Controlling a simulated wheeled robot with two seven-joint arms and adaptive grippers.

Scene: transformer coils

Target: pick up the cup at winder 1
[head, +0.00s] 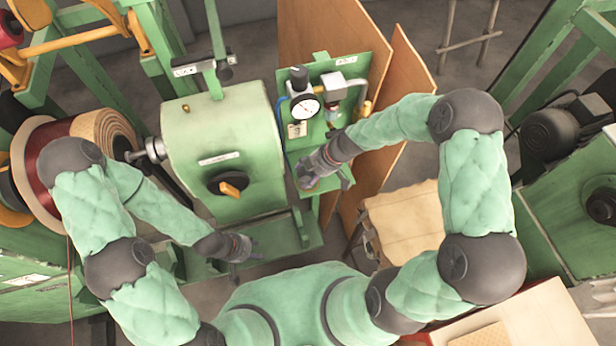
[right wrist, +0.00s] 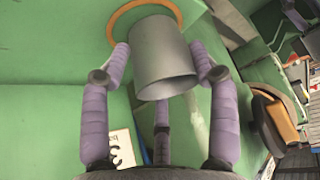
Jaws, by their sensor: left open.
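In the right wrist view, the plain grey cup (right wrist: 163,62) is between the purple fingers of my right gripper (right wrist: 162,62). The fingertips bend inward and press against both sides of the cup, and a third finger is below it. Behind the cup's base is an orange ring (right wrist: 116,30) on a green surface. In the head view my right gripper (head: 307,178) is at the small green shelf below the gauge panel, and it mostly hides the cup. My left gripper (head: 240,250) is open and empty, low in front of the green winder (head: 220,135).
A pressure gauge (head: 305,107) and fittings stand just behind the right gripper. Brown boards (head: 400,80) lean behind the panel. A copper-coloured coil (head: 50,165) is at the left. A cloth-covered stool (head: 408,220) stands to the right of the shelf.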

